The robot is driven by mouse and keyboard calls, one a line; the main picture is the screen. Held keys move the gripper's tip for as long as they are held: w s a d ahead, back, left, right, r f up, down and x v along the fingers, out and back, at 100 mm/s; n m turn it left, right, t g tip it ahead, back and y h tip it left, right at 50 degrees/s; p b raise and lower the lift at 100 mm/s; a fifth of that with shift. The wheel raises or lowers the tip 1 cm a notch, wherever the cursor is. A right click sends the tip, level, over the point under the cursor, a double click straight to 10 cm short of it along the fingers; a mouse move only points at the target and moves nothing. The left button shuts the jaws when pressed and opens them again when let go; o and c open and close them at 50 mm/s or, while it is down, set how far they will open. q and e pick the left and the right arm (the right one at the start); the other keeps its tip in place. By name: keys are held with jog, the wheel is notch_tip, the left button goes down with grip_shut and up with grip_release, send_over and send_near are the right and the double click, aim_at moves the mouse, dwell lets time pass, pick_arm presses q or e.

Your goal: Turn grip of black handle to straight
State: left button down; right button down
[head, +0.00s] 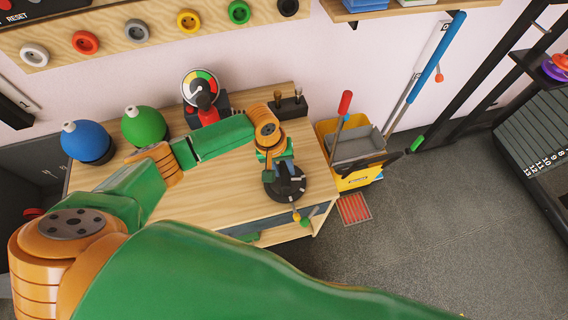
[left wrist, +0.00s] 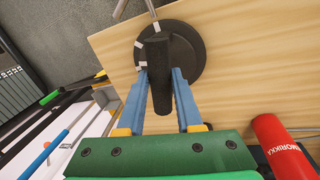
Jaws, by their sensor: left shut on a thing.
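The black handle's grip (left wrist: 157,62) is a thick dark bar in the left wrist view, lying over a round black base (left wrist: 198,42) with white marks on its left side. My left gripper (left wrist: 160,76) has its two blue fingers on either side of the grip, shut on it. In the head view the round base (head: 288,188) sits near the right front of the wooden table, and my left gripper (head: 277,162) is above it. There my own wrist partly hides the grip. My right gripper is not in view.
On the table (head: 225,190) stand a blue ball (head: 84,142), a green ball (head: 146,125) and a gauge (head: 201,86) on a red body. Small levers (head: 305,218) stick out at the front edge by the base.

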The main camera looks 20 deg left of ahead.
pick_arm(q)
jog(key=m+p, duration=0.1)
jog(key=m, duration=0.1)
jog(key=shift+a+m+g, duration=0.1)
jog(key=shift+m+g, duration=0.2)
jog(key=shift+m, duration=0.1)
jog(key=m, duration=0.3)
jog(key=shift+w+m+g, duration=0.1)
jog(key=shift+m+g, duration=0.2)
jog(key=m+b, duration=0.1)
jog(key=m, duration=0.3)
jog(key=shift+w+f+g, duration=0.1)
jog(key=shift+g, duration=0.3)
jog(key=shift+w+m+g+y+b, duration=0.1)
jog(key=shift+m+g+y+b, duration=0.3)
jog(key=shift+m, duration=1.9)
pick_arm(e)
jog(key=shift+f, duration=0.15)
pick_arm(q)
jog(key=c, duration=0.6)
grip_release()
jog(key=v, duration=0.7)
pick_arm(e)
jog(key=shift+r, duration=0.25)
